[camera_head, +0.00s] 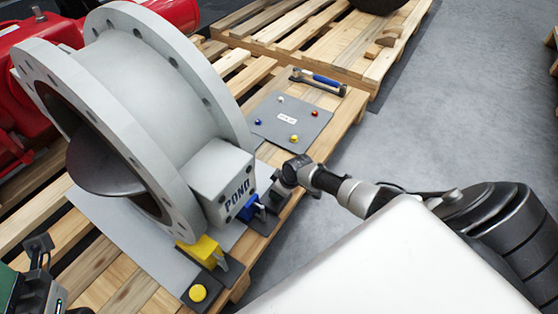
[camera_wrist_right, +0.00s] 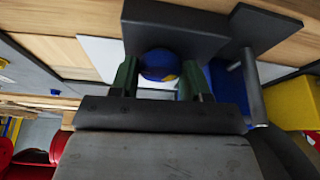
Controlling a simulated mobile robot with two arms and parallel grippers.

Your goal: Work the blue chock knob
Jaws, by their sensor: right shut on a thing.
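The blue chock knob (camera_wrist_right: 159,64) is a round blue knob at a dark plate in the right wrist view. It sits between the two green fingers of my right gripper (camera_wrist_right: 158,80), which is shut on it. In the head view my right gripper (camera_head: 281,186) is at the base of the valve; the knob is hidden there. The blue chock (camera_head: 250,208) is beside the gripper, against the box marked POND (camera_head: 222,183). It also shows in the right wrist view (camera_wrist_right: 228,85), next to a grey bar.
A big grey flanged valve (camera_head: 150,85) stands on the pallet. A yellow chock (camera_head: 201,250) and yellow knob (camera_head: 198,293) lie nearer. A grey mat (camera_head: 270,128) with several small coloured balls and a hammer (camera_head: 318,81) lie behind. Grey floor (camera_head: 440,110) is clear at right.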

